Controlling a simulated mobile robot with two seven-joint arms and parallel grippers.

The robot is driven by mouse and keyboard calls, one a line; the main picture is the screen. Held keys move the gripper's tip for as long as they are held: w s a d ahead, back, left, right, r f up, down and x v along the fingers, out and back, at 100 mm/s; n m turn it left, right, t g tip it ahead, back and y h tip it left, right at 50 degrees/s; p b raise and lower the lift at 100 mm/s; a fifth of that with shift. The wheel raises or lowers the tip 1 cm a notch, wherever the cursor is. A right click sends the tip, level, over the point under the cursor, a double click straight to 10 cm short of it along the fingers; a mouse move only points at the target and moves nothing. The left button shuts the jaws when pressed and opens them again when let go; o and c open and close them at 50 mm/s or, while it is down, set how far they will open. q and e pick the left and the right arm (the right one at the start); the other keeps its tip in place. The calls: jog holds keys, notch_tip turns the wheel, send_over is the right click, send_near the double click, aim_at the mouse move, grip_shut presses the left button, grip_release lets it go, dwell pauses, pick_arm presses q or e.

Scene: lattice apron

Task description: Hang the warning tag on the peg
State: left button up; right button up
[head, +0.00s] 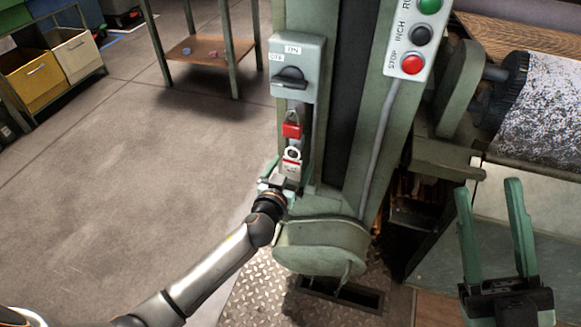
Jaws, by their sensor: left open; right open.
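The warning tag (291,167), white with red marking and a ring-like top, is upright against the green machine column, just below a red padlock (292,130). The peg itself cannot be made out; I cannot tell whether the tag's top is around it. My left gripper (284,179) is open at the tag's lower end, with one green finger showing on the tag's left. Whether it touches the tag is unclear. My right gripper (490,212) is open and empty at the lower right, fingers pointing up, away from the tag.
A grey switch box (297,68) sits above the padlock. A button panel (412,38) is on the column to its right. A speckled roller (540,105) is at the far right. A rounded green housing (321,247) bulges below the tag.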

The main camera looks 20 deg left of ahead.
jog(key=shift+s, duration=0.1)
pick_arm(q)
jog(key=shift+s+r+p, duration=0.15)
jog(key=shift+s+p, duration=0.15)
jog(key=shift+s, duration=0.8)
jog(key=s+r+p, duration=0.1)
jog(key=s+r, duration=0.1)
jog(key=s, duration=0.8)
jog(key=shift+a, duration=0.2)
pick_arm(e)
jog(key=r, duration=0.2)
jog(key=shift+s+r+n+y, duration=0.3)
jog(key=shift+s+r, duration=0.05)
